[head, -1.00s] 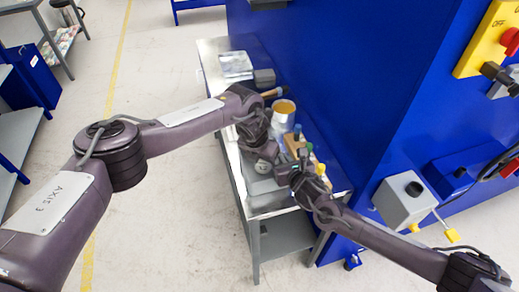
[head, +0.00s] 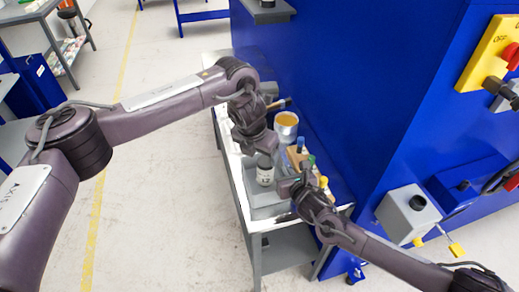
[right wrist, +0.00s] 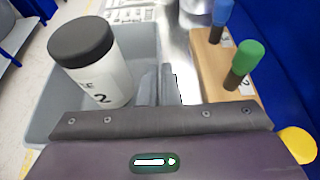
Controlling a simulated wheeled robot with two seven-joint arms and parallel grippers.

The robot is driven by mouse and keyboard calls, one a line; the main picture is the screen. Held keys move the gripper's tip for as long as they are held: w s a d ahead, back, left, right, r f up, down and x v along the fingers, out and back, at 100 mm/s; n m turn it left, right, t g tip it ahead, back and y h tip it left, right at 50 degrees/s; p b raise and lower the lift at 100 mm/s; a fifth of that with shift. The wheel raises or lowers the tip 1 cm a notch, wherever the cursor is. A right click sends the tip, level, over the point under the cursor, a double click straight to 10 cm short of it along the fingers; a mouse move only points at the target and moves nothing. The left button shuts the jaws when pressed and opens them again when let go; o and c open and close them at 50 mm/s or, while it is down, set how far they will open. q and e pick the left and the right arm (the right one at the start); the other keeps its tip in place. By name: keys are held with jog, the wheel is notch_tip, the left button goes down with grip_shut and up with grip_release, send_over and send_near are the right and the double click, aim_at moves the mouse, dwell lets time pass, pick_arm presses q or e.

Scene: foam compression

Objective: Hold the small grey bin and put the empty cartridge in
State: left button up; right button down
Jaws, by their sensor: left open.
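The cartridge (head: 265,171), a white-labelled cylinder marked 2 with a black cap, stands in the small grey bin (head: 263,199). In the right wrist view the cartridge (right wrist: 100,70) is inside the grey bin (right wrist: 50,100), close to its near side; its base is partly hidden. My left gripper (head: 266,150) is open just above the cartridge, apart from it as far as I can tell. My right gripper (head: 286,187) is at the bin's right side; in the right wrist view its fingers (right wrist: 164,84) are closed on the bin's wall.
A wooden block (right wrist: 212,65) holding blue-, green- and yellow-capped items stands right of the bin. A metal can (head: 286,122) with yellowish contents is behind. The blue machine wall (head: 340,90) bounds the narrow cart's right side.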

jog(key=c, duration=1.6)
grip_release()
jog(key=shift+o, duration=0.2)
jog(key=shift+s, duration=0.15)
